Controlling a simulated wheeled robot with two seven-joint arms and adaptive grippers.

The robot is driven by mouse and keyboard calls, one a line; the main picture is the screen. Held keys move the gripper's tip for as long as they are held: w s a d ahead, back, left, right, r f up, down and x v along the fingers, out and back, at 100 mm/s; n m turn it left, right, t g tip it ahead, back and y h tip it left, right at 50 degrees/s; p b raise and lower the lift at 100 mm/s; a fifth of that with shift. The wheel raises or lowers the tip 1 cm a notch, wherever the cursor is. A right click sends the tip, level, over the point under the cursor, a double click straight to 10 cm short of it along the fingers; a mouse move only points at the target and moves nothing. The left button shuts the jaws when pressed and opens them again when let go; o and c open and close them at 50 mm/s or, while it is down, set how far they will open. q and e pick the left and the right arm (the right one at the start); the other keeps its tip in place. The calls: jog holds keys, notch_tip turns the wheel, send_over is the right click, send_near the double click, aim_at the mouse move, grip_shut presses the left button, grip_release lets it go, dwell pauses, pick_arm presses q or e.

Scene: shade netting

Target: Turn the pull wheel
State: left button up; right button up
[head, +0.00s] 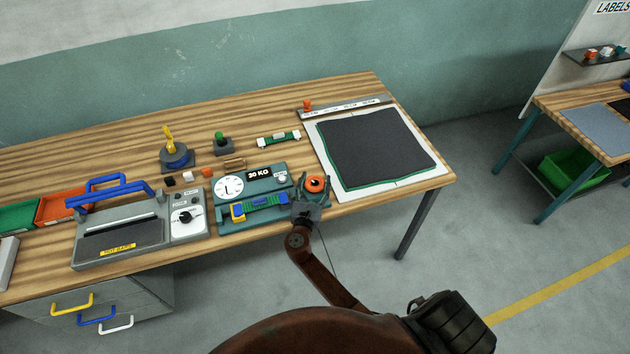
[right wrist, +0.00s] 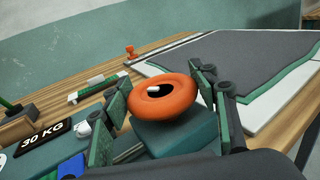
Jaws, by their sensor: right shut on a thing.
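The orange pull wheel (head: 316,183) is at the right end of a teal tester with a round dial and a "30 KG" label. In the right wrist view the wheel (right wrist: 150,112) is a thick orange ring with a dark centre and a small pale mark. A green and blue strap piece (head: 262,203) lies across the tester, left of the wheel. My left gripper is not in view.
A dark sheet (head: 375,148) on a white board lies just right of the tester. A grey sealer (head: 122,240) with a blue handle stands to the left. A yellow-handled tool (head: 173,155) and a green strip (head: 279,139) lie behind. The table's front edge is close to my arm.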

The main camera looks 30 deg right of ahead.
aim_at(311, 191)
jog(key=shift+m+g+h, duration=0.9)
jog(key=shift+g+h, duration=0.1)
jog(key=shift+g, duration=0.1)
jog(key=o, duration=1.2)
jog(key=shift+c, duration=0.2)
jog(key=shift+v, duration=3.75)
